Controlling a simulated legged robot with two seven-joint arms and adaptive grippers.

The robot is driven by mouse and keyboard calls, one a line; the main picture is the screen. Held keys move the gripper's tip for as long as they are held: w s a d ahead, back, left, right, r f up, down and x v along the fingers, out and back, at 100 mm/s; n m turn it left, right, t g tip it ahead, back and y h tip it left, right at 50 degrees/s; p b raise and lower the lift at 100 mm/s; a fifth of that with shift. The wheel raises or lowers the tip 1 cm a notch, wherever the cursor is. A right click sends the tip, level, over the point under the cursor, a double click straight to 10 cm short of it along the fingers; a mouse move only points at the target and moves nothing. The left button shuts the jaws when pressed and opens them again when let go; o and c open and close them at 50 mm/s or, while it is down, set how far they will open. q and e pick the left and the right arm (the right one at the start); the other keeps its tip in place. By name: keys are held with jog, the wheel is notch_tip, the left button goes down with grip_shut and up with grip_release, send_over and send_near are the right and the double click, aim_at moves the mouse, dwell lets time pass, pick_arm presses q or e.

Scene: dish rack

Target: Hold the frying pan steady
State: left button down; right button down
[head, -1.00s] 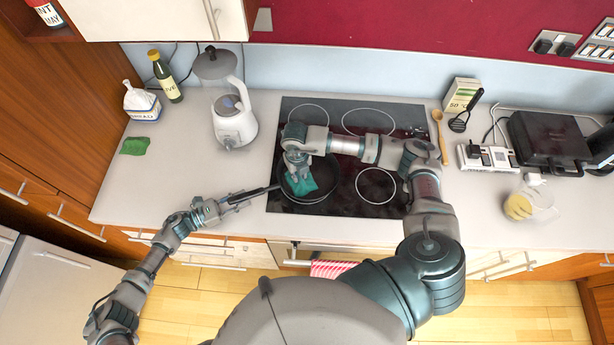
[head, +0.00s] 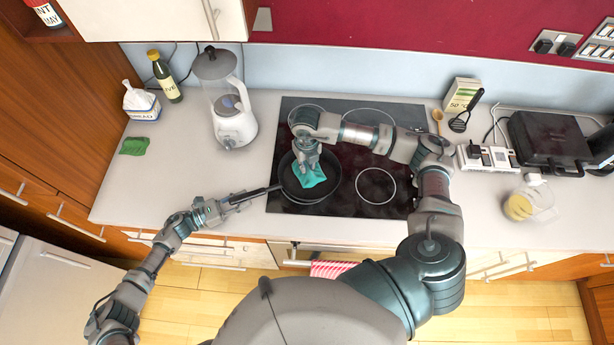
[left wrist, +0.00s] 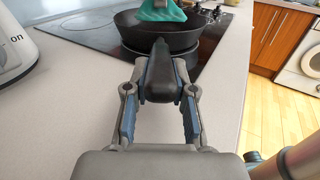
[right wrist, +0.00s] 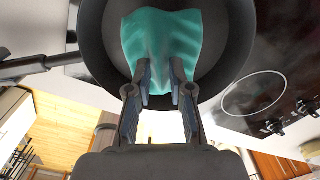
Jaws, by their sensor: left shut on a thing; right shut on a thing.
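The black frying pan (head: 291,191) sits on the front left of the dark hob, its handle (head: 262,190) pointing left toward the counter's front edge. My left gripper (head: 232,203) is shut on the pan handle, which also shows between the fingers in the left wrist view (left wrist: 160,78). My right gripper (head: 308,166) is above the pan, shut on a teal cloth (head: 312,178). In the right wrist view the cloth (right wrist: 160,45) hangs from the fingertips against the pan's inside (right wrist: 220,50). Whether the cloth presses on the pan floor is hard to tell.
The hob (head: 350,205) has free room right of the pan. A blender (head: 228,110) stands behind left. A green cloth (head: 134,146) lies at the far left.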

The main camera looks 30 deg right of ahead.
pick_arm(q)
jog(key=shift+r, duration=0.1)
pick_arm(e)
jog(key=shift+r, duration=3.25)
pick_arm(q)
jog(key=c, duration=0.9)
grip_release()
jog(key=a, duration=1.2)
jog(key=shift+a, duration=0.1)
pick_arm(e)
jog(key=shift+a, duration=0.1)
pick_arm(q)
jog(key=shift+f, duration=0.2)
pick_arm(e)
jog(key=shift+s+f, duration=0.1)
